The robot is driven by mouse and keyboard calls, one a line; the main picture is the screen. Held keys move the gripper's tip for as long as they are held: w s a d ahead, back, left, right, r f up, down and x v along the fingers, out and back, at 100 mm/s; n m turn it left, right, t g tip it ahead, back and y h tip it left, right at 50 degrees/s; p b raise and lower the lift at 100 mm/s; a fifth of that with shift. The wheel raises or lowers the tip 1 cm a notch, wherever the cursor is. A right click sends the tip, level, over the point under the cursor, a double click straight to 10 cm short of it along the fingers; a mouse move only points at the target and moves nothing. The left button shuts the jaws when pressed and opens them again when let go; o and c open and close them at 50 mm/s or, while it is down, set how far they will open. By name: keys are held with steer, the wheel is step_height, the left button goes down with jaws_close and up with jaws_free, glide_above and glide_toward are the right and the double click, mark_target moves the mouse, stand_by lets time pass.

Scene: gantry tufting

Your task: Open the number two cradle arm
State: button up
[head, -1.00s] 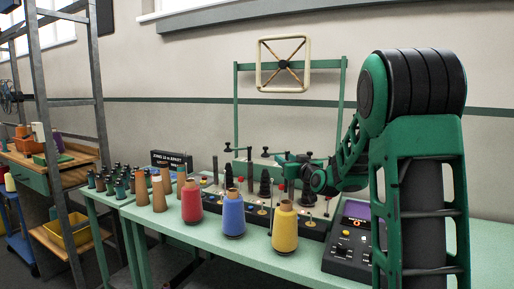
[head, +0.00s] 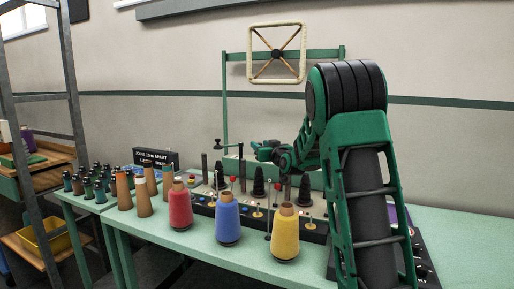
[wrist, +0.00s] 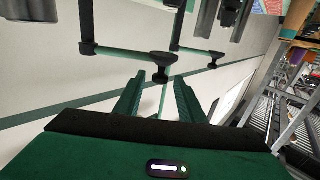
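My gripper (head: 262,149) is above the back of the creel panel (head: 318,226) in the head view. A second, similar cradle arm (wrist: 195,51) is further right. In the head view one cradle arm (head: 229,146) shows left of my gripper; others are hidden behind my arm. I cannot read which arm is number two.
Red (head: 180,207), blue (head: 228,219) and yellow (head: 286,235) yarn cones stand along the front of the green table (head: 200,258). Bare brown cones (head: 124,192) stand to the left. A square frame (head: 277,53) hangs on a green stand behind.

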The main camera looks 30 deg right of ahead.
steer(key=shift+w+d, duration=0.15)
steer(key=shift+w, duration=1)
steer(key=shift+d, duration=0.1)
jaws_close()
